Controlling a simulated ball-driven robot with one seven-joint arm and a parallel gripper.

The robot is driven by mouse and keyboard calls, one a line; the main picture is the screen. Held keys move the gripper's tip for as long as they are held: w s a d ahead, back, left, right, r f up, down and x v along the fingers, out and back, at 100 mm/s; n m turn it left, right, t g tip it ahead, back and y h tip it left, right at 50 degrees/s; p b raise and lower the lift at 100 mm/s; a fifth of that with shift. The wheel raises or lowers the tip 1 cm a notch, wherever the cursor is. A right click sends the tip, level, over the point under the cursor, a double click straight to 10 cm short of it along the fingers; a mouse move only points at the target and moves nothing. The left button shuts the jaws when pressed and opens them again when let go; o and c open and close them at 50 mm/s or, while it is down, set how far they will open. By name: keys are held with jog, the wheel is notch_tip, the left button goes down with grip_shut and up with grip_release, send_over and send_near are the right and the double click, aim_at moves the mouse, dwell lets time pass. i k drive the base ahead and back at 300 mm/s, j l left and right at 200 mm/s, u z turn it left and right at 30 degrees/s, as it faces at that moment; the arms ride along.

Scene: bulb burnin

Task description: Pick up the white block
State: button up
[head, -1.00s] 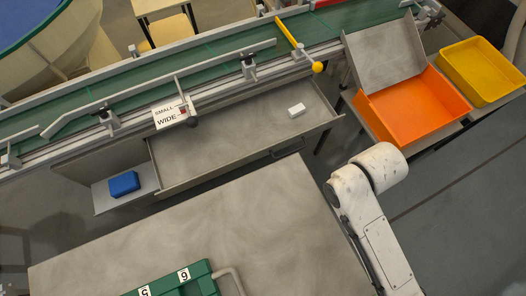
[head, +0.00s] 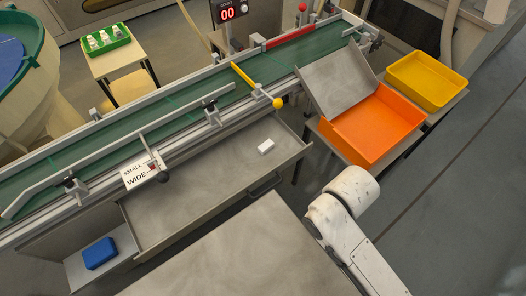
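The white block (head: 266,146) is a small white cuboid. It lies in the right part of an open, grey metal drawer (head: 190,205) under the conveyor in the head view. Nothing covers it. My arm shows at the lower right, with its white rounded links beyond the right corner of the near table. My gripper is outside the frame, so its fingers cannot be seen.
A grey table (head: 240,262) fills the near side. The green conveyor (head: 180,118) runs behind the drawer. An orange bin (head: 372,128) and a yellow tray (head: 427,80) stand right. A blue block (head: 100,253) lies on a shelf left of the drawer.

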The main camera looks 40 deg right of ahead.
aim_at(268, 144)
jog(key=k+l+u, duration=0.1)
jog(key=k, duration=0.3)
jog(key=i+l+u, duration=0.15)
jog(key=l, duration=0.2)
jog(key=i+l+u, duration=0.2)
jog(key=l, duration=0.2)
jog(key=i+l+u, duration=0.15)
jog(key=l, duration=0.25)
jog(key=l+u, duration=0.2)
jog(key=l, duration=0.25)
jog(key=i+l+u, duration=0.15)
jog(key=l, duration=0.3)
